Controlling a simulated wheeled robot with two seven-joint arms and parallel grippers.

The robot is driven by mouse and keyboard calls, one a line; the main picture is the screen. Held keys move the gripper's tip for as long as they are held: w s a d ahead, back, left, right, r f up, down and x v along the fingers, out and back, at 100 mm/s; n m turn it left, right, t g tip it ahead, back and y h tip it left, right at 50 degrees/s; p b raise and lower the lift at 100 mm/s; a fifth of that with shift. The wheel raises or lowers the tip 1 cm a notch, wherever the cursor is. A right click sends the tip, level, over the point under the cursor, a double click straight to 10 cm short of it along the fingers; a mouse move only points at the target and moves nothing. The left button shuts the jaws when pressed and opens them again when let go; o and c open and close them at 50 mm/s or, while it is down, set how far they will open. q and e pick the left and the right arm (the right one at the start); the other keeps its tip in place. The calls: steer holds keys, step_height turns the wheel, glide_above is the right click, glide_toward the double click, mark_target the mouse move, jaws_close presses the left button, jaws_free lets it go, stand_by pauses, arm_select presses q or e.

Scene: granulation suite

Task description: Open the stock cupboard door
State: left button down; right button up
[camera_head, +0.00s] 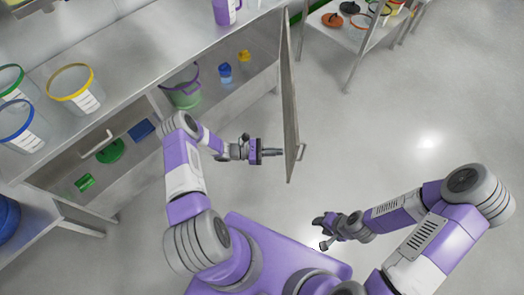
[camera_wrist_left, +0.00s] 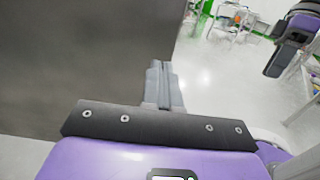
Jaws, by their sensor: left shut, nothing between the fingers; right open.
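The stock cupboard door (camera_head: 289,95) stands swung out from the cupboard under the steel counter, seen nearly edge-on in the head view. Its handle (camera_head: 302,151) shows on the right side, near the door's free end. My left gripper (camera_head: 280,152) is shut and empty, with its fingertips at the door's left, inner face; I cannot tell whether they touch. In the left wrist view, the shut fingers (camera_wrist_left: 164,85) point towards the door's grey panel (camera_wrist_left: 80,65), which fills the left. My right gripper (camera_head: 323,231) is open and empty, well away from the door.
The open cupboard holds a green bucket (camera_head: 183,88), a blue container (camera_head: 225,73) and a yellow item (camera_head: 244,57). Clear tubs, including a yellow-rimmed one (camera_head: 75,89), stand on the counter. A steel rack (camera_head: 358,40) stands behind the door. Floor to the right is clear.

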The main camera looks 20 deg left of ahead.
arm_select(q)
steer(key=x, duration=0.3)
steer(key=shift+w+d, duration=0.1)
steer(key=shift+d, duration=0.25)
